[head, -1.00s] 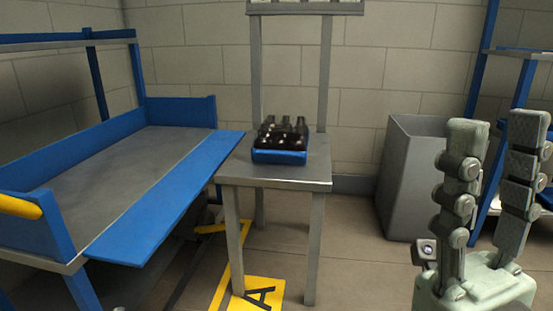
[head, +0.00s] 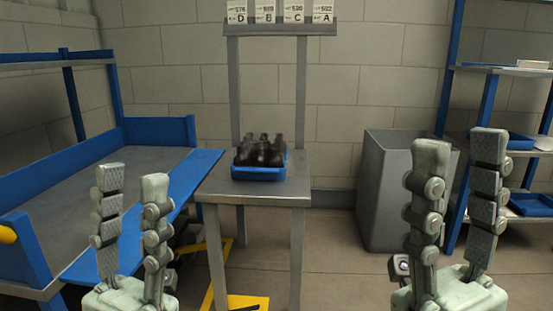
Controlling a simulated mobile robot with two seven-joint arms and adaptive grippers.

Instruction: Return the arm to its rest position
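My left gripper (head: 131,172) is raised at the lower left of the head view, its two fingers pointing up and apart, with nothing between them. My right gripper (head: 461,146) is raised at the lower right, also with its fingers apart and nothing between them. Several dark bottles (head: 264,151) stand close together in a blue tray (head: 259,173). The tray sits on a small grey table (head: 214,187) in the middle. Both grippers are apart from the tray and bottles.
A blue-edged grey bench (head: 160,131) is at left, partly behind my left gripper. A grey bin (head: 383,190) stands right of the table. A blue shelf rack (head: 487,113) is at far right. Lettered cards (head: 266,12) top the table's back frame.

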